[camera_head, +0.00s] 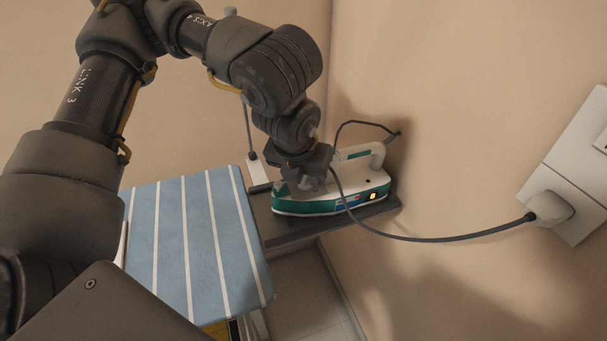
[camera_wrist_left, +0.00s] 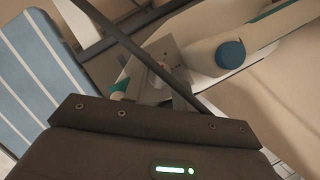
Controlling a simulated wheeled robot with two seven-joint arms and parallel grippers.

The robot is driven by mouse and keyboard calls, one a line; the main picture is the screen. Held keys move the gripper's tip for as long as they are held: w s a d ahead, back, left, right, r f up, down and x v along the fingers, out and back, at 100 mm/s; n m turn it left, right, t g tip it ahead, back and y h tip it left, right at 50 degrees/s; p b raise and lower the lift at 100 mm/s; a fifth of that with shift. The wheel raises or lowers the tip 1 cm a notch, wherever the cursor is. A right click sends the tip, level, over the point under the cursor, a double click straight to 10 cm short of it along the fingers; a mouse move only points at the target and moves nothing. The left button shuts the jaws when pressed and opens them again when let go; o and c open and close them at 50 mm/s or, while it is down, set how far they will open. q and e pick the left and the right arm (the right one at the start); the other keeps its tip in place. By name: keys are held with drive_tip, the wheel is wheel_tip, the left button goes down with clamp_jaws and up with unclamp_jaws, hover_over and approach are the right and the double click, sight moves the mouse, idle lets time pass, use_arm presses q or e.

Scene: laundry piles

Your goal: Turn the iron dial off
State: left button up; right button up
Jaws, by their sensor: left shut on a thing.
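The white and teal iron (camera_head: 355,186) lies flat on a dark rest at the end of the ironing board. A small orange light (camera_head: 373,196) glows on its side. My left gripper (camera_head: 308,178) reaches down from above onto the iron's left part. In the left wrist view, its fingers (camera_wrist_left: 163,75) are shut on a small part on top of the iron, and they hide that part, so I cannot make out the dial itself. A round teal knob (camera_wrist_left: 230,54) shows at the handle, apart from the fingers. My right gripper is not in view.
A blue striped ironing board (camera_head: 185,240) is left of the iron. The dark cord (camera_head: 440,239) runs from the iron to a white wall plug (camera_head: 549,207) at the right, and it crosses close in front of my left gripper. The beige wall stands close behind the iron.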

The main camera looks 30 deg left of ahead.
use_arm(q)
drive_tip(key=n+y+b, duration=0.1)
drive_tip(key=n, duration=0.1)
drive_tip(key=n+y+b, duration=0.1)
drive_tip(key=n, duration=0.2)
drive_tip(key=shift+d+f+g, duration=0.1)
drive_tip(key=shift+d+g, duration=0.05)
drive_tip(key=shift+g, duration=0.25)
drive_tip(key=shift+n+g+y+b, duration=0.4)
drive_tip(key=shift+n+g+b, duration=0.15)
drive_tip(key=shift+n, duration=1.05)
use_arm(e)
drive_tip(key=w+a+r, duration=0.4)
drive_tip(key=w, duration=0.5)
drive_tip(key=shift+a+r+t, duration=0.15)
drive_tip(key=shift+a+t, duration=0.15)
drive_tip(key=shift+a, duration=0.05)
use_arm(q)
drive_tip(key=o, duration=0.7)
drive_tip(key=shift+w, duration=0.1)
drive_tip(key=shift+d+r, duration=0.15)
drive_tip(key=shift+r, duration=0.35)
drive_tip(key=v, duration=1)
drive_tip(key=shift+s+f, duration=0.1)
drive_tip(key=shift+s, duration=0.15)
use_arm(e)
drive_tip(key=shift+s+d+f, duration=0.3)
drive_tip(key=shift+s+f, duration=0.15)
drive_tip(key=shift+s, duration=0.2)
